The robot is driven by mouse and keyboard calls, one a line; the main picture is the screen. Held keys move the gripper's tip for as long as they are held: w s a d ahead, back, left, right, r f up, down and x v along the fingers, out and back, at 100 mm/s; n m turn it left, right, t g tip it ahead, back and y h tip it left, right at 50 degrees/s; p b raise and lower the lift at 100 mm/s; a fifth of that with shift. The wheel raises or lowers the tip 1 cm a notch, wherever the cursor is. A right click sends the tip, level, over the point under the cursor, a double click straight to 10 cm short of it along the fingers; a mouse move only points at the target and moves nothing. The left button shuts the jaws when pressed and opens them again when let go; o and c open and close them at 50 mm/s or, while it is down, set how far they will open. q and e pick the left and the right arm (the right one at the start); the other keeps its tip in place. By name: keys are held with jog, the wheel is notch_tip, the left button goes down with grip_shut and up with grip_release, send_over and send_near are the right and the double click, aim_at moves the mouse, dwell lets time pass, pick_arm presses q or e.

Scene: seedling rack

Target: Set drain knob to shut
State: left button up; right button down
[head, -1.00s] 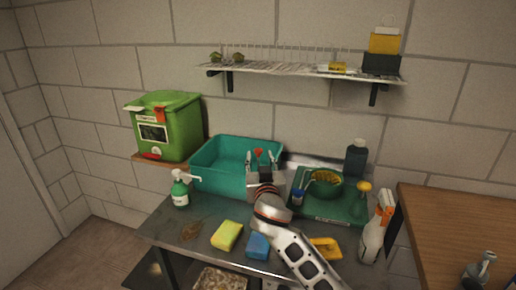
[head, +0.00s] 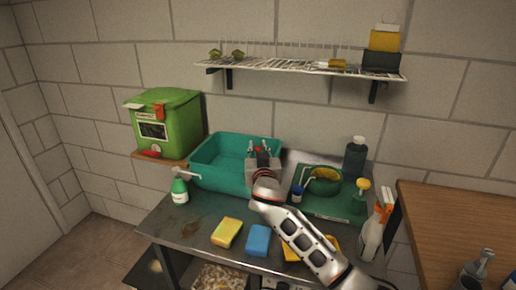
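A teal basin (head: 207,178) stands on the dark metal bench against the wall. A small red part, which may be the drain knob (head: 257,148), shows at the basin's back right, partly hidden by my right gripper (head: 264,145). The gripper's fingertips are close around this red part; whether they touch it or are closed on it is too small to tell. The knob's setting cannot be read. My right arm reaches in from the lower right. My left gripper is not in view.
A green bin (head: 171,125) with red parts stands left of the basin. A soap bottle (head: 180,190), yellow sponge (head: 227,232) and blue sponge (head: 258,240) are in front. A green tray (head: 326,206) with a bowl (head: 324,182) lies right. A spray bottle (head: 372,238) stands at the right edge.

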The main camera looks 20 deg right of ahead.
jog(key=shift+f+b, duration=2)
jog(key=shift+f, duration=0.1)
jog(key=c, duration=1.9)
grip_release()
jog(key=shift+s, duration=0.15)
jog(key=s, duration=0.4)
jog(key=s+a, duration=0.1)
jog(key=s, duration=0.2)
jog(key=s+a, duration=0.1)
jog(key=s, duration=0.3)
jog(key=shift+s+a+r, duration=0.1)
jog(key=shift+s+a, duration=0.1)
jog(key=shift+s, duration=0.1)
